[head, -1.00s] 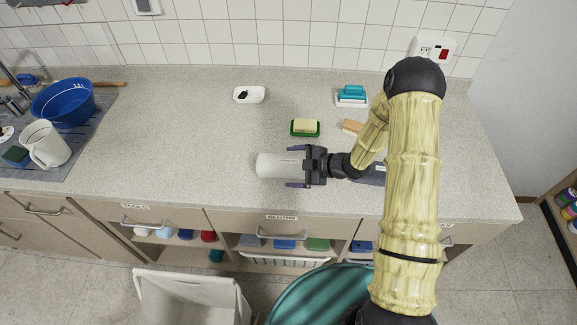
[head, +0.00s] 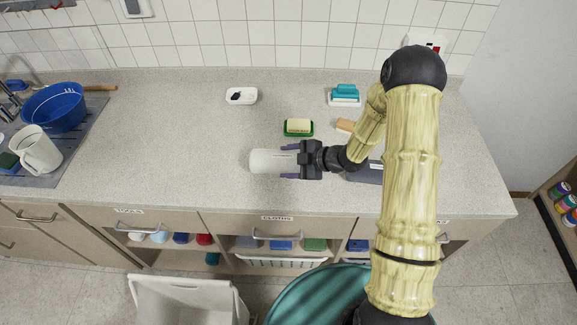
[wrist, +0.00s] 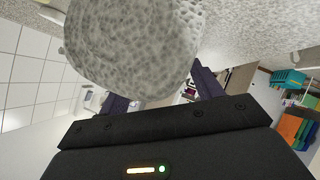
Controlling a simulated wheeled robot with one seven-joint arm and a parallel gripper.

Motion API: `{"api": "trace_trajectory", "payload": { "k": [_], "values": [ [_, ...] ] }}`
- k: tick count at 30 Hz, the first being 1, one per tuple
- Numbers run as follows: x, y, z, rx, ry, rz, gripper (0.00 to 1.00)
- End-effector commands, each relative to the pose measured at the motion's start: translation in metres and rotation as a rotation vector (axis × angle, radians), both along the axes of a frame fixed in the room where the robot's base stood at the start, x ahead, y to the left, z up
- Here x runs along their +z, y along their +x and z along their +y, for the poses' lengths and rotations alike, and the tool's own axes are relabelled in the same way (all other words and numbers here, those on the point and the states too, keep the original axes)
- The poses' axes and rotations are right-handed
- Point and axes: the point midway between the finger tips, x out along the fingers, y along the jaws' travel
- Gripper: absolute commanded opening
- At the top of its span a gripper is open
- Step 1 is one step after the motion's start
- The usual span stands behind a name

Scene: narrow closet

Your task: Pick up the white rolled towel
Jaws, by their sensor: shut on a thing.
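The white rolled towel (head: 267,161) lies lengthwise in my gripper (head: 289,161), over the middle of the counter near its front edge. The gripper's dark purple fingers are closed on its two long sides. The towel's free end points left in the head view. In the wrist view the towel's round, speckled end (wrist: 135,45) fills the top middle, with the fingers beside it. I cannot tell whether the towel touches the counter or is slightly above it.
A green dish with a yellow sponge (head: 299,128) sits just behind the gripper. A white soap dish (head: 241,96) and a teal brush (head: 344,93) stand farther back. A blue basin (head: 54,108) and white jug (head: 38,148) are at left. The counter's left middle is clear.

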Motion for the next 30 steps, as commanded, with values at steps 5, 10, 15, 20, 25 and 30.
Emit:
{"api": "trace_trajectory", "payload": {
  "k": [5, 10, 15, 20, 25, 30],
  "values": [
    [0.031, 0.001, 0.0, 0.0, 0.0, -0.007, 0.37],
    [0.058, 0.0, 0.0, 0.0, 0.0, -0.004, 0.37],
    [0.073, 0.0, 0.0, 0.001, 0.001, -0.002, 0.37],
    [0.075, 0.0, 0.0, 0.0, 0.001, 0.001, 0.37],
    [0.075, 0.0, 0.0, 0.0, 0.001, 0.001, 0.37],
    [0.075, 0.0, 0.0, 0.001, 0.001, 0.0, 0.36]
  ]
}}
